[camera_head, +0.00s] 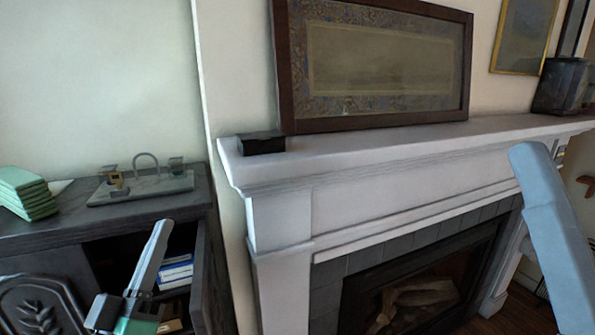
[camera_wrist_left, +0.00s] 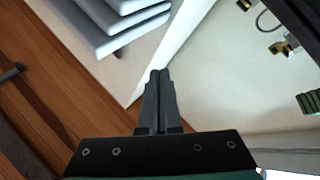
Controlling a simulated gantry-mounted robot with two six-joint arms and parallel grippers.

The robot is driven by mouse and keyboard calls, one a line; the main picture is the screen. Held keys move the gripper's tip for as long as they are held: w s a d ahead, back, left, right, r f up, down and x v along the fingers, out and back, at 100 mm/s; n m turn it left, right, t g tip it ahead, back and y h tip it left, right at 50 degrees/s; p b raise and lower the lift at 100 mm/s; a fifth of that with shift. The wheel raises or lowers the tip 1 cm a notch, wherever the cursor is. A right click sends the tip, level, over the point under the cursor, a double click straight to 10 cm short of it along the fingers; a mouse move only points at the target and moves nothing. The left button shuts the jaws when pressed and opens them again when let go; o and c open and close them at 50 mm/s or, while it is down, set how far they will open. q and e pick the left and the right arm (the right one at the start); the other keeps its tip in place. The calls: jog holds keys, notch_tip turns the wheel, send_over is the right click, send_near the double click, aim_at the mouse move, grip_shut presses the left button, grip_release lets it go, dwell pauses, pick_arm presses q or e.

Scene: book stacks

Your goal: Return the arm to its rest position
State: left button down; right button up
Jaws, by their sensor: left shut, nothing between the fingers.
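My left gripper (camera_head: 162,230) is in the lower left of the head view, its long grey fingers pointing up in front of the dark cabinet's opening. The fingers are together and hold nothing. In the left wrist view the gripper (camera_wrist_left: 160,74) shows its two dark fingers side by side above a black bar, with nothing between them. A pale blue-grey part of what looks like my other arm (camera_head: 552,225) rises at the right edge of the head view. My right gripper is not in view.
The dark cabinet (camera_head: 95,222) carries green books (camera_head: 25,192) and a desk stand (camera_head: 140,187). Its opening holds blue and white books (camera_head: 176,270). A white mantel (camera_head: 400,142) carries a small dark box (camera_head: 262,143) and framed picture (camera_head: 380,60). The fireplace (camera_head: 425,290) stands below.

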pick_arm(q)
jog(key=s+d+r+m+t+p, duration=0.1)
jog(key=s+r+m+t, duration=0.15)
jog(key=s+r, duration=0.6)
jog(key=s+d+r+m+t, duration=0.1)
jog(key=s+r+m, duration=0.3)
jog(key=s+r, duration=0.4)
notch_tip(320, 180, up, 38)
jog(key=p, duration=3.8)
jog(key=shift+w+r+g, duration=0.2)
jog(key=shift+g, duration=0.15)
jog(key=shift+n, duration=0.25)
